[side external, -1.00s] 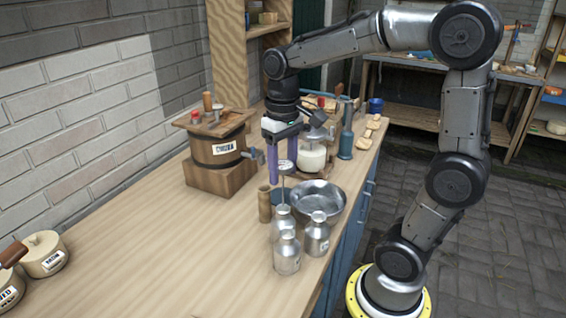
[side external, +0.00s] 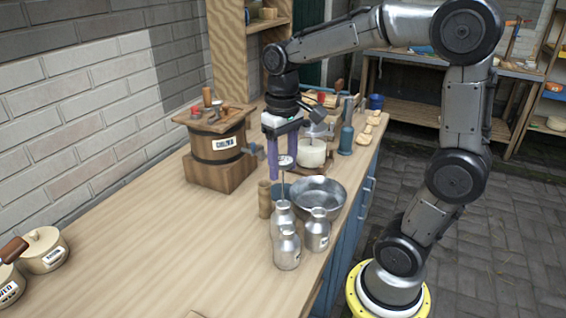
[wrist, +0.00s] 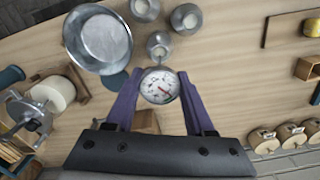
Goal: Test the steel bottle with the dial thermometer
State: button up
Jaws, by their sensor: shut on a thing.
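My gripper (side external: 282,168) is shut on the dial thermometer (wrist: 160,86), its purple fingers on either side of the round white dial. The dial also shows in the side view (side external: 284,161), with its thin stem pointing down. Three steel bottles stand close together: a back one (side external: 282,218), a front one (side external: 287,250) and a right one (side external: 318,232). The stem's lower end is near the back bottle's mouth; I cannot tell whether it is inside. In the wrist view, one open-mouthed bottle (wrist: 158,45) is just beyond the dial. Which bottle the task means is unclear.
A metal bowl (side external: 318,192) stands right behind the bottles. A wooden cylinder (side external: 264,199) is at their left. The wooden churn (side external: 217,146) and a white jar (side external: 312,153) stand farther back. The bench's front left is largely clear.

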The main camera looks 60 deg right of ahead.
aim_at(283, 202)
jog(key=shift+f, duration=5.4)
dwell(0.5)
jog(key=shift+r, duration=0.1)
dwell(0.4)
jog(key=o, duration=1.1)
jog(key=shift+c, duration=0.2)
jog(key=c, duration=0.4)
jog(key=shift+r, duration=2.55)
